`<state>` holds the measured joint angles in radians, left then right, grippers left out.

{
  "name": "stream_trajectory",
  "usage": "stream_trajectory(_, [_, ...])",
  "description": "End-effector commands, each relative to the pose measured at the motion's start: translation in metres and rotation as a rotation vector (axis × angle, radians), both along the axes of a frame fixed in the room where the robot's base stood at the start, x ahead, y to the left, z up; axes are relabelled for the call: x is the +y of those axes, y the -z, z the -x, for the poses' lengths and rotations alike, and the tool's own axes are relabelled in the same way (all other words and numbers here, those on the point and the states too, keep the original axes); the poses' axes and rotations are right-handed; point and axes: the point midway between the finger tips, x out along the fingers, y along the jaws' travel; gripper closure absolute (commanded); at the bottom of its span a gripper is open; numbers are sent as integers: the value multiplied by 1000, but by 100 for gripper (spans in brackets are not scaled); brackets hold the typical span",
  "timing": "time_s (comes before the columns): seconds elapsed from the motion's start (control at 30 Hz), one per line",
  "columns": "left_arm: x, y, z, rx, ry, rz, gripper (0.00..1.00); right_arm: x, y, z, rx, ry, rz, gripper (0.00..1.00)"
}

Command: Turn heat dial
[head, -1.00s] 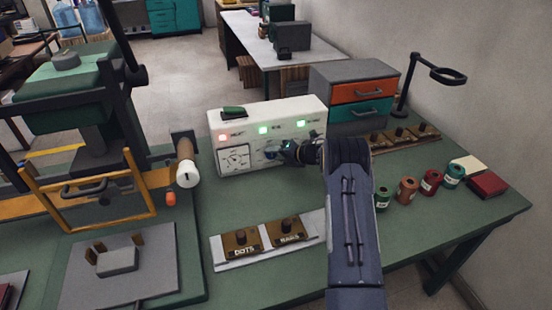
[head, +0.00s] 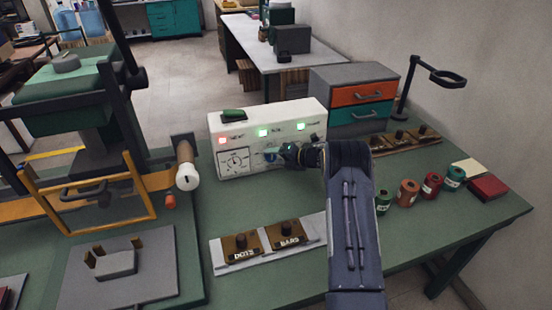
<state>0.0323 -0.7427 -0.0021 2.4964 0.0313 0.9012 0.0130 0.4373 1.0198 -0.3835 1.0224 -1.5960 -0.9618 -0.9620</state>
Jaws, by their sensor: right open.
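A white control box (head: 268,120) stands on the green bench. Its front has a red light at the left, two green lights to the right, and a round gauge (head: 236,161) at the lower left. My right gripper (head: 274,154) is open at the lower middle of the box's front. My left gripper is not in view.
A green press (head: 68,100) stands at the left. A plate with two labelled blocks (head: 225,268) lies in front of the box. Drawers (head: 355,95), several spools (head: 408,192) and a magnifier stand (head: 403,105) are at the right.

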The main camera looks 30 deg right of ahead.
Motion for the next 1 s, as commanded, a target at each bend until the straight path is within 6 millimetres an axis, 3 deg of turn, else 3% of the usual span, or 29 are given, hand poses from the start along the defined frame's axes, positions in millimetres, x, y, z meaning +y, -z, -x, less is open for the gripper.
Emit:
stream_trajectory(0.5, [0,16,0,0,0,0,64,-30,-27,60,2,1,0,41])
stream_trajectory(1.0, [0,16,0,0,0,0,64,-31,-29,62,1,0,0,41])
